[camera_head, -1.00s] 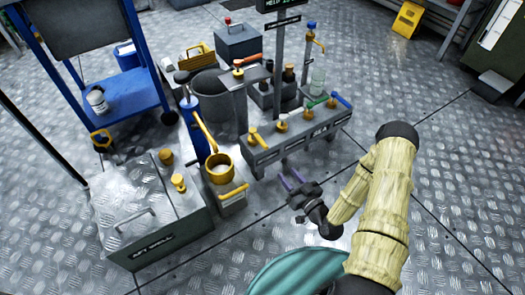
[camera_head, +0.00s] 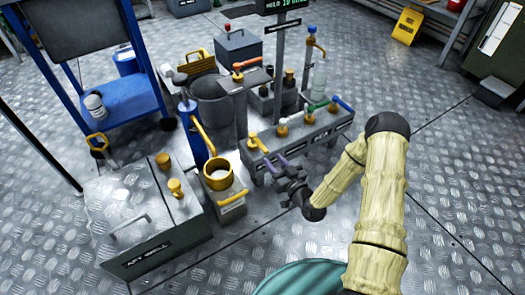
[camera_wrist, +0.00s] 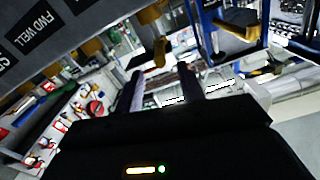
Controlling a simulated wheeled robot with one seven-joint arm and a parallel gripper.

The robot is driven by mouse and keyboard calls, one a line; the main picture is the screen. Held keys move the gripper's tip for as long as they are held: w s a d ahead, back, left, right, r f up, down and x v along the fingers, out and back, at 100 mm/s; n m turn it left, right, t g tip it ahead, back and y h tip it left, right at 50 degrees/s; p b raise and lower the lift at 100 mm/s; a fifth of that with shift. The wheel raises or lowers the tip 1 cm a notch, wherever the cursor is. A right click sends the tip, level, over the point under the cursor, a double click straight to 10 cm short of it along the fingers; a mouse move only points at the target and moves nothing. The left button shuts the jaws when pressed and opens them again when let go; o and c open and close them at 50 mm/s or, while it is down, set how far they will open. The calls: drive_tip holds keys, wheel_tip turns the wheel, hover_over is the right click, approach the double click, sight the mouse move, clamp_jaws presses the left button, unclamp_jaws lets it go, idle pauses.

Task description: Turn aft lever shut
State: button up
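The grey manifold block (camera_head: 300,140) carries a row of valve levers. A yellow lever (camera_head: 258,143) stands at its left end, the end nearest the tank marked "AFT WELL". No label on this lever can be read. My gripper (camera_head: 275,161) is at the block's front, with its two purple fingers pointing at that lever. In the wrist view, a yellow lever (camera_wrist: 158,50) hangs just beyond and between my fingertips (camera_wrist: 161,85). The fingers are apart with nothing between them. Whether a finger touches the lever cannot be told.
The "AFT WELL" tank (camera_head: 150,225) stands at the lower left. A "FWD WELL" label (camera_wrist: 35,27) shows in the wrist view.

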sight(264, 150)
drive_tip(key=b+x, duration=0.3)
drive_tip(key=x, duration=0.4)
drive_tip(key=shift+w+f, duration=0.1)
drive_tip(key=shift+w+a, duration=0.4)
drive_tip(key=shift+w, duration=0.05)
clamp_jaws()
